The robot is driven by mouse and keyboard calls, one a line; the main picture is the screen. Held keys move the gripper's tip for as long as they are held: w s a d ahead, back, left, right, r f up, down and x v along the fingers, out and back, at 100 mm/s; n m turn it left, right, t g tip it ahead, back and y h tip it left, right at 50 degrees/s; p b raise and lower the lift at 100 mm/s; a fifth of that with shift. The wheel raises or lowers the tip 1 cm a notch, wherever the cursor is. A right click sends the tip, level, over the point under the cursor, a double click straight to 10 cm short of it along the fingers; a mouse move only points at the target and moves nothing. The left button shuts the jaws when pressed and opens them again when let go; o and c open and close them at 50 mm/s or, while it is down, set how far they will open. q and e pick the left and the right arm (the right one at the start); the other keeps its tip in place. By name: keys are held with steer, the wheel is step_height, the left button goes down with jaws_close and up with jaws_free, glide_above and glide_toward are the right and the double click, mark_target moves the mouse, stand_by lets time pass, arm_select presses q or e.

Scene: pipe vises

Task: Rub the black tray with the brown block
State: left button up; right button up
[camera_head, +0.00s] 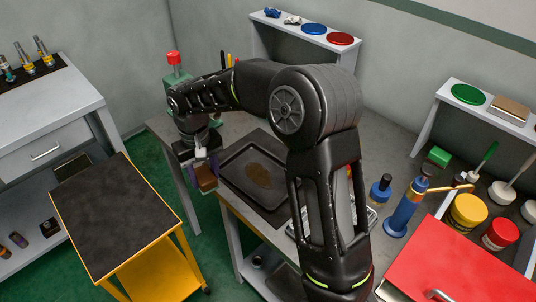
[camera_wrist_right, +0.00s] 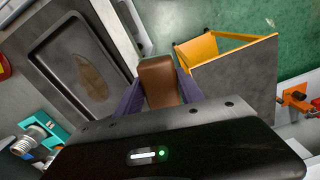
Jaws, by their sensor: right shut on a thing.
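The black tray (camera_head: 236,161) lies on the grey workbench in the head view, with a brown stain (camera_head: 259,175) on its floor. In the right wrist view the tray (camera_wrist_right: 48,92) is at the left, partly cut by my gripper body. My right gripper (camera_head: 207,168) is shut on the brown block (camera_head: 206,182). In the wrist view the block (camera_wrist_right: 159,80) sits between the two purple fingers. The block is just left of the tray, near the bench's left edge, and does not appear to touch the tray. My left gripper is not in view.
A yellow cart (camera_head: 110,212) with a dark top stands left of the bench, with a floor gap between. A blue torch (camera_head: 404,212) and a red panel (camera_head: 450,265) are at the right. My right arm hides part of the bench.

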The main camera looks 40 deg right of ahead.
steer(key=s+d+m, duration=0.2)
steer(key=d, duration=0.7)
steer(key=s+d+m+p, duration=0.1)
steer(key=s+d+m, duration=0.2)
steer(key=d, duration=0.5)
steer(key=shift+d, duration=0.4)
steer(key=shift+f, duration=0.15)
